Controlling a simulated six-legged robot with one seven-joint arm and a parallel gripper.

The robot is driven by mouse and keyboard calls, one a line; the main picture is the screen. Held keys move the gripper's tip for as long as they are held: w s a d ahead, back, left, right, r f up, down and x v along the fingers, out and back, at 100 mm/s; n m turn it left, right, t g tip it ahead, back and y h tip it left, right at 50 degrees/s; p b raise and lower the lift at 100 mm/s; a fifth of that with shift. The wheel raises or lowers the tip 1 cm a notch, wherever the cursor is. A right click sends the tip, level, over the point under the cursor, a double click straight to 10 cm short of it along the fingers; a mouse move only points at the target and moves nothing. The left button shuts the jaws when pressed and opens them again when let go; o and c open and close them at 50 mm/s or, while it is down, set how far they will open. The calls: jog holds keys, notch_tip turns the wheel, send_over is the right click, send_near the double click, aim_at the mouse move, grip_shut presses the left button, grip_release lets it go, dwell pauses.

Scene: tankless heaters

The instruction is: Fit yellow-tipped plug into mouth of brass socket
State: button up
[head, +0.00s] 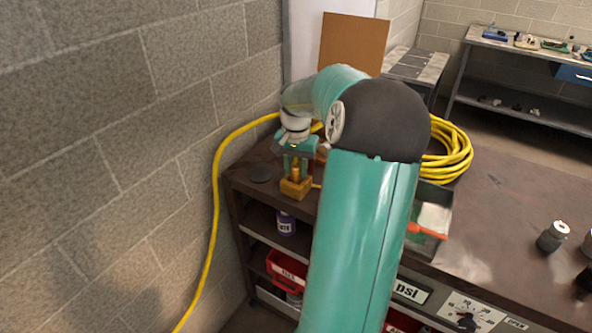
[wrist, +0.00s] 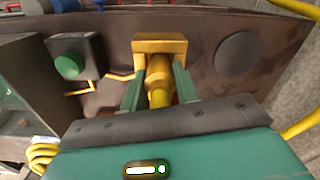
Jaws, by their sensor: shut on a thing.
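The brass socket (head: 296,188) stands on the brown bench top near its left end. In the wrist view its square block (wrist: 160,43) is straight ahead of my gripper. My gripper (wrist: 158,84) is shut on the plug (wrist: 160,97), whose yellow part shows between the two green fingers. The plug lines up with the brass cylinder in front of the block and appears to meet it. I cannot tell how deep it sits, or exactly where plug and socket join. In the head view my gripper (head: 297,165) is right above the socket, pointing down.
A dark round disc (head: 259,172) lies left of the socket, near the block wall. A box with a green button (wrist: 69,66) stands beside it in the wrist view. A yellow hose (head: 216,190) runs along the wall. A tray (head: 440,195) lies right of my arm.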

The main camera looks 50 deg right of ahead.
jog(key=shift+f, duration=0.4)
jog(key=shift+f, duration=0.25)
